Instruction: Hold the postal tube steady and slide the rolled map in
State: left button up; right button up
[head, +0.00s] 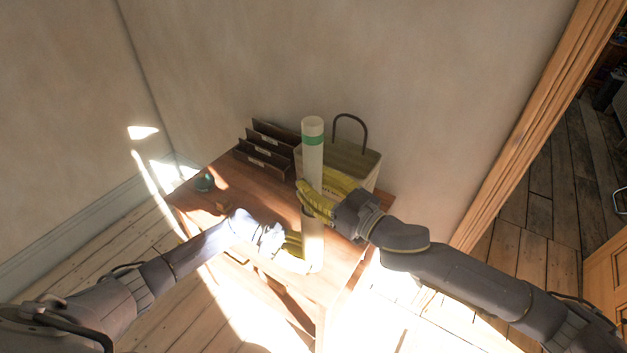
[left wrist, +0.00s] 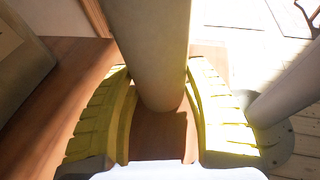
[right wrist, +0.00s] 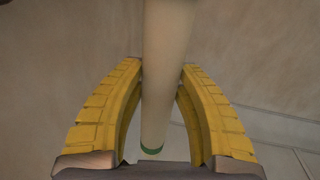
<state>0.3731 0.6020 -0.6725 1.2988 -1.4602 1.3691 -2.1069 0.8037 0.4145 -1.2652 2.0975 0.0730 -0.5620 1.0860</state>
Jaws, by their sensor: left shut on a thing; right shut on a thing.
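The rolled map (head: 313,155), a pale cylinder with a green band near its top, stands upright above the desk. My right gripper (head: 316,201) is shut around its lower part; the map also shows between the yellow fingers in the right wrist view (right wrist: 166,60). The postal tube (head: 313,243), a pale upright cylinder, is directly below it. My left gripper (head: 302,245) is shut around the tube, which fills the gap between the fingers in the left wrist view (left wrist: 155,50). My right fingers partly cover where map and tube meet, so I cannot tell whether the map's end is inside.
The wooden desk (head: 245,205) bears a dark file sorter (head: 265,150) at the back and a tan bin (head: 362,163) with a dark curved handle behind the map. Walls stand close behind.

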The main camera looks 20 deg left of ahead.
jog(key=shift+f, duration=3.15)
jog(key=o, duration=1.2)
jog(key=shift+o, duration=0.2)
jog(key=shift+f, duration=0.1)
pick_arm(q)
jog(key=shift+c, duration=0.2)
pick_arm(e)
jog(key=shift+d, duration=0.1)
jog(key=v, duration=1.2)
pick_arm(q)
jog(key=o, duration=1)
jog(key=shift+c, duration=0.2)
